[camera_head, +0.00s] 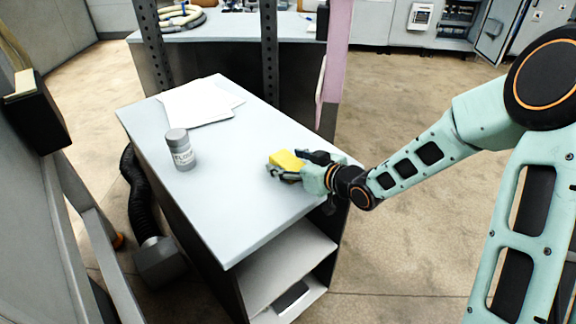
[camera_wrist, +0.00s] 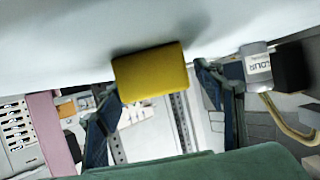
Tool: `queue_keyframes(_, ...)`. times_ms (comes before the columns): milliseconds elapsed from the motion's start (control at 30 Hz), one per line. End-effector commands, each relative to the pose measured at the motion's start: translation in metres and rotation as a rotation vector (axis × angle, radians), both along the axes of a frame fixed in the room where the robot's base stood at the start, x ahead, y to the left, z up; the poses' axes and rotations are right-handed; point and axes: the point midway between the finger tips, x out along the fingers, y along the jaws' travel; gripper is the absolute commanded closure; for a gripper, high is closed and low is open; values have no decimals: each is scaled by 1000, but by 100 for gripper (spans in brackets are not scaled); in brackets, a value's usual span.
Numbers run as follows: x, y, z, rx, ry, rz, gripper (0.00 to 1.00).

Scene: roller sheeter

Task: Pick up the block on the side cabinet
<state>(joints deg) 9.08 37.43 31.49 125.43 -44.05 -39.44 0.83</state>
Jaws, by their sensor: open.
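The yellow block (camera_head: 286,160) sits on the pale top of the side cabinet (camera_head: 245,215), near its right edge. My gripper (camera_head: 290,171) reaches in from the right at the block, low over the top. In the wrist view the block (camera_wrist: 150,73) lies between the two open fingers of my gripper (camera_wrist: 158,82). A gap shows between the block and the right finger; the left finger is close to the block's edge, and I cannot tell whether it touches.
A grey flour jar (camera_head: 180,150) stands on the cabinet top left of the block. White papers (camera_head: 200,101) lie toward the back. Dark perforated posts (camera_head: 270,45) and a pink panel (camera_head: 335,50) rise behind the cabinet. The front part of the top is clear.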

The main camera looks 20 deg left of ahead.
Motion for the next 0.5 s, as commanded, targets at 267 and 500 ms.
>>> queue_keyframes(267, 0, 0, 0, -1, -1, 0, 53)
queue_keyframes(500, 0, 0, 1, 0, -1, 0, 80)
